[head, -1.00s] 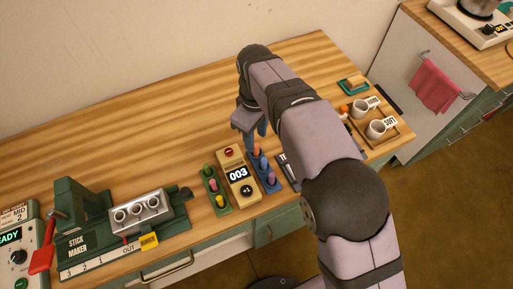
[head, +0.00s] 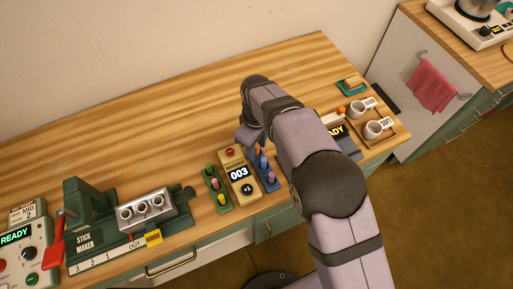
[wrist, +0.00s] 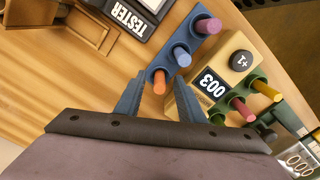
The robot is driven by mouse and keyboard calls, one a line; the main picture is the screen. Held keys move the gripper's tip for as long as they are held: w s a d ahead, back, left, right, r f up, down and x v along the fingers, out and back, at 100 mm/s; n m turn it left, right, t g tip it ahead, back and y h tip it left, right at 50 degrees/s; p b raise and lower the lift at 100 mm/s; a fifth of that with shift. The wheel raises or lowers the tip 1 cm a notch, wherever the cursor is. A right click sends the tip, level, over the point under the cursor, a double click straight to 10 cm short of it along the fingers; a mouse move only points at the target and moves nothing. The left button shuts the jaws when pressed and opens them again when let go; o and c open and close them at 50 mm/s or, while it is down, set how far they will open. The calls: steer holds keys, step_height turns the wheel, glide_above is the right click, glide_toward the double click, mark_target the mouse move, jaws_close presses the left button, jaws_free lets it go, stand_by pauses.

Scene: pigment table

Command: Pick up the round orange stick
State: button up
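The round orange stick (wrist: 159,82) stands in the end hole of a blue rack (wrist: 205,50), beside a blue stick (wrist: 182,56) and a purple stick (wrist: 208,25). My gripper (wrist: 159,88) is open, with one finger on each side of the orange stick in the wrist view. I cannot tell whether either finger touches it. In the head view, the orange stick (head: 257,148) is partly hidden by my gripper (head: 252,142), which is low over the far end of the rack.
A counter box reading 003 (head: 238,173) and a green rack (head: 224,206) with green, red and yellow sticks stand close to the left. The stick maker (head: 90,225) is further left. The tester (head: 345,140) and a cup tray (head: 394,138) are right. The back of the table is clear.

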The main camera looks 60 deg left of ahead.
mark_target(257, 145)
jaws_close()
steer(key=shift+r, duration=0.15)
step_height(257, 145, up, 10)
steer(key=b, duration=0.3)
